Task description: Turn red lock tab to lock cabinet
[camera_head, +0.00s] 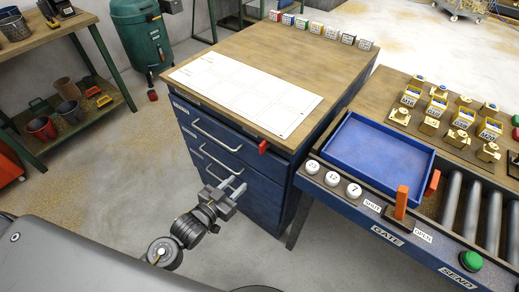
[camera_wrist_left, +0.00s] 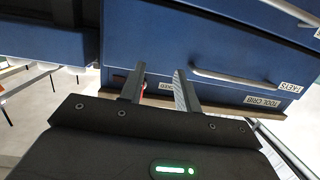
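The red lock tab (camera_head: 263,146) sits at the top front edge of the blue cabinet (camera_head: 262,192), near its right corner. My left gripper (camera_head: 238,184) is below and to the left of the tab in the head view, in front of the drawers, apart from the tab. In the left wrist view its two fingers (camera_wrist_left: 158,74) stand apart with nothing held between them. A sliver of red, likely the tab (camera_wrist_left: 144,88), shows beside the left finger, mostly hidden by it. A small label (camera_wrist_left: 166,86) shows between the fingers, partly hidden. My right gripper is not in view.
Drawer handles (camera_head: 217,135) stick out from the cabinet front. To the right, a conveyor station holds a blue tray (camera_head: 375,160), an orange gate lever (camera_head: 401,202) and a green button (camera_head: 471,260). A white sheet (camera_head: 247,92) lies on the cabinet top.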

